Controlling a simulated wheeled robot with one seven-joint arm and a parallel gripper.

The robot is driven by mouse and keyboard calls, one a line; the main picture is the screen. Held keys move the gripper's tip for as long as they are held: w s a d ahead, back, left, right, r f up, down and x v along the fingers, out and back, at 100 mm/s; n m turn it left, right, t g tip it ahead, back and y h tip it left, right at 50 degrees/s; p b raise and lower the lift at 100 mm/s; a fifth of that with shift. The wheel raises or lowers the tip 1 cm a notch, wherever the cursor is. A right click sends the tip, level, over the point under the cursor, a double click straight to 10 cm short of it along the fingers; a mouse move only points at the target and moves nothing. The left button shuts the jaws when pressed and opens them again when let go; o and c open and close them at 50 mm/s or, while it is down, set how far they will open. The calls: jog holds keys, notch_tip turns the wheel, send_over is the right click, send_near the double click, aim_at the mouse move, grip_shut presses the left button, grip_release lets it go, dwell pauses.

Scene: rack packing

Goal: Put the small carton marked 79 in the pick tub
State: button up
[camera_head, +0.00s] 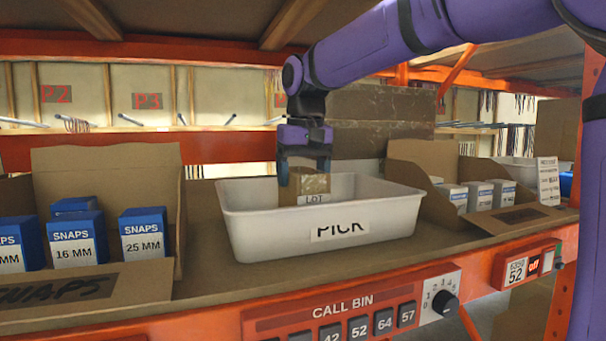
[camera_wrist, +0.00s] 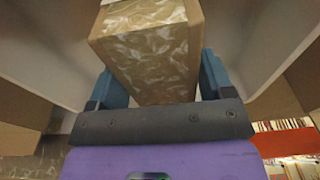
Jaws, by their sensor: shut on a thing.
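The white pick tub (camera_head: 394,214), labelled PICK, stands on the shelf in the middle of the head view. My gripper (camera_head: 304,172) points down over the tub and is shut on a small brown carton (camera_head: 312,184). The carton's lower part is behind the tub's front wall or inside it, and a label reading LOT shows on its face. I cannot read a 79 on it. In the wrist view the carton (camera_wrist: 150,62) sits between the two blue fingers, with tub walls (camera_wrist: 262,40) on both sides. I cannot tell whether the carton touches the tub floor.
An open cardboard bin (camera_head: 100,285) with blue SNAPS boxes (camera_head: 75,240) stands left of the tub. Another cardboard bin (camera_head: 440,210) with small white boxes (camera_head: 480,196) stands right. An orange front rail (camera_head: 220,325) carries CALL BIN buttons and a knob. A shelf hangs overhead.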

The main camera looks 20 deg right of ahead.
jog(key=o, duration=1.6)
jog(key=shift+f, duration=0.1)
notch_tip(320, 180, up, 12)
jog(key=s, duration=0.2)
jog(key=s+d+f+t, duration=0.1)
jog(key=s+d+f, duration=0.2)
jog(key=s+f, duration=0.4)
jog(key=s+d+f+t, duration=0.1)
jog(key=s+d+f, duration=0.2)
jog(key=s+f, duration=0.5)
jog(key=s+d+f+t, duration=0.2)
jog(key=s+d+f, duration=0.1)
jog(key=s+f, duration=0.5)
jog(key=shift+s+f, duration=0.1)
jog(key=shift+f, duration=0.05)
